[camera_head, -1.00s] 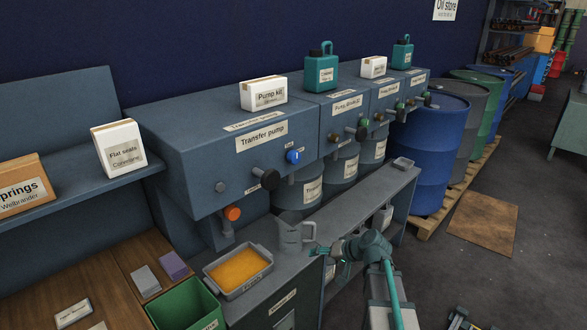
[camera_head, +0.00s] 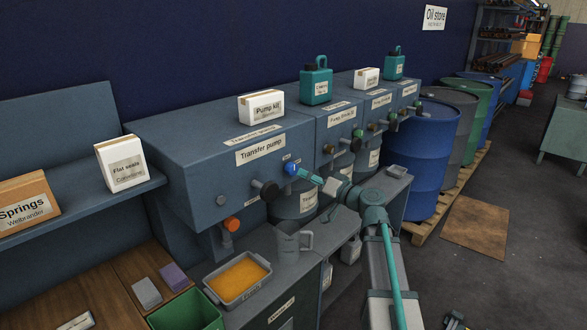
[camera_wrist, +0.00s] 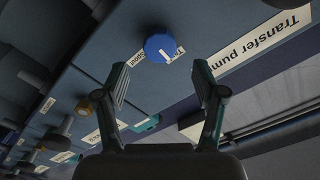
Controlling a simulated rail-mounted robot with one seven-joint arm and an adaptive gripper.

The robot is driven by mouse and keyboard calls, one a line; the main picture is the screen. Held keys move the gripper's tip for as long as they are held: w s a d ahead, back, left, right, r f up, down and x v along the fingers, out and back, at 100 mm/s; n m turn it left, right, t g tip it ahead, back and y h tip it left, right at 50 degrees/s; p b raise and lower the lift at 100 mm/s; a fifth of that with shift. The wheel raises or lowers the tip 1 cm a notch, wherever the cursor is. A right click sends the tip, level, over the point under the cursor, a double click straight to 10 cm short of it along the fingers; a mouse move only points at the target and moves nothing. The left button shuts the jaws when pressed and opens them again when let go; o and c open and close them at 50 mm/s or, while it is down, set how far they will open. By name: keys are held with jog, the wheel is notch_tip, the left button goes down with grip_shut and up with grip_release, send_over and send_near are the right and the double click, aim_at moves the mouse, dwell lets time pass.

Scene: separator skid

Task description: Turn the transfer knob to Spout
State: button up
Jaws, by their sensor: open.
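The blue round transfer knob (camera_head: 290,168) is on the front of the Transfer pump cabinet (camera_head: 215,175), right of the Transfer pump label (camera_head: 260,149). In the wrist view the knob (camera_wrist: 160,47) faces me just beyond the fingertips, between them, with a white mark near its lower edge. A small label (camera_wrist: 136,57), apparently reading Spout, lies at its left in that view. My gripper (camera_head: 300,172) is right in front of the knob. Its two fingers (camera_wrist: 158,76) are spread apart and empty, and the knob appears not to be touched.
Further cabinets with taps continue to the right.

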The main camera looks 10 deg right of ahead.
aim_at(294, 171)
jog(key=p+x, duration=0.1)
jog(key=x, duration=0.4)
jog(key=shift+w+a+r+p, duration=0.15)
jog(key=shift+w+p, duration=0.2)
jog(key=shift+p, duration=0.05)
jog(key=shift+w+a, duration=0.45)
jog(key=shift+w, duration=0.05)
jog(key=c, duration=1.1)
jog(key=shift+f, duration=0.2)
jog(key=shift+c, duration=0.2)
